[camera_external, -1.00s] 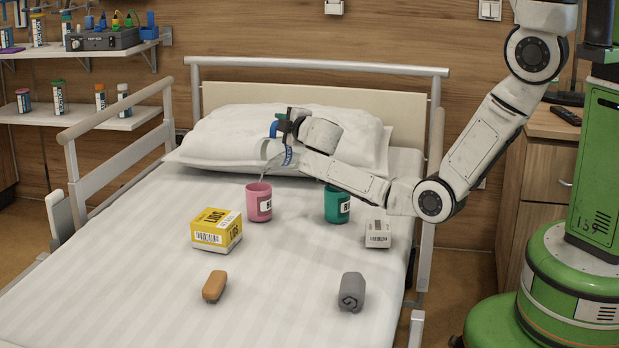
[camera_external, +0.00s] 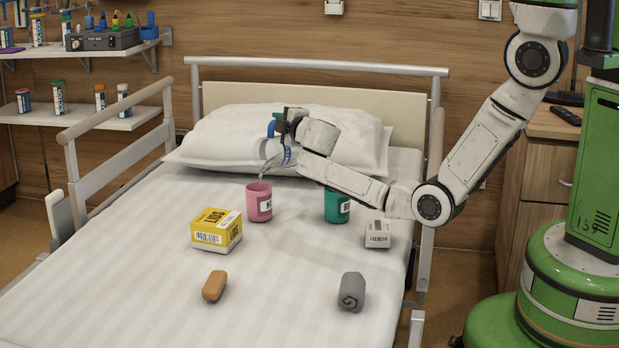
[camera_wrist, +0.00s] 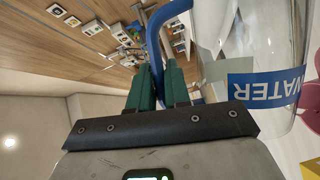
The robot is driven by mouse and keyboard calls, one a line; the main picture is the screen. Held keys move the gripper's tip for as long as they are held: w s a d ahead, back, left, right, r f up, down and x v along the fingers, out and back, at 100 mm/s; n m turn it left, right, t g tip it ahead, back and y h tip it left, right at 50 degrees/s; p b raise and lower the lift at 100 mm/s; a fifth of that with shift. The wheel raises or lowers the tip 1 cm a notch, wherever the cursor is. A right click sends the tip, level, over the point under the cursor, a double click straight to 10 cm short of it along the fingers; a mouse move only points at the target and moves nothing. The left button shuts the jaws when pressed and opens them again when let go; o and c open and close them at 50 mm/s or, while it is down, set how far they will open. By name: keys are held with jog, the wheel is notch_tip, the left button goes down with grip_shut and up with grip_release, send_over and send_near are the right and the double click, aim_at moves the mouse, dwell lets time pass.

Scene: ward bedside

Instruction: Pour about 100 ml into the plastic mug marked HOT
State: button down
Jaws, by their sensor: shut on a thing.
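My gripper (camera_external: 284,124) is shut on the blue handle (camera_wrist: 155,38) of a clear jug (camera_external: 274,158). In the wrist view the jug (camera_wrist: 222,45) carries a blue band reading WATER. The jug is tilted, with its mouth low and to the left, above the pink mug (camera_external: 258,203). A thin clear streak shows between jug and mug; I cannot tell how much is in the mug. A teal mug (camera_external: 337,205) stands upright to the right. A pink edge (camera_wrist: 312,62) shows in the wrist view.
A pillow (camera_external: 215,135) lies behind the jug. A side rail (camera_external: 115,108) runs along the left.

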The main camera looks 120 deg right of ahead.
jog(key=shift+w+a+r+n+b, duration=0.1)
jog(key=shift+w+r+n+b, duration=0.1)
jog(key=shift+r+n+b, duration=0.15)
dwell(0.8)
jog(key=s+p, duration=0.1)
jog(key=s+d+m+p, duration=0.1)
jog(key=p, duration=0.1)
jog(key=shift+s+f+m, duration=0.1)
jog(key=shift+s+m, duration=0.15)
jog(key=shift+s, duration=0.15)
jog(key=s+f+m+p, duration=0.1)
jog(key=f, duration=0.1)
jog(key=s+d+f+m+t+y+p, duration=0.1)
jog(key=s+f+m+p, duration=0.1)
jog(key=shift+s+d+y, duration=0.2)
jog(key=shift+y, duration=0.1)
jog(key=shift+s+d+f+m, duration=0.1)
jog(key=shift+s+f+m, duration=0.1)
jog(key=shift+f, duration=0.15)
jog(key=shift+s+d+f+m, duration=0.1)
jog(key=shift+f+m, duration=0.1)
jog(key=shift+f, duration=0.1)
jog(key=shift+p, duration=0.35)
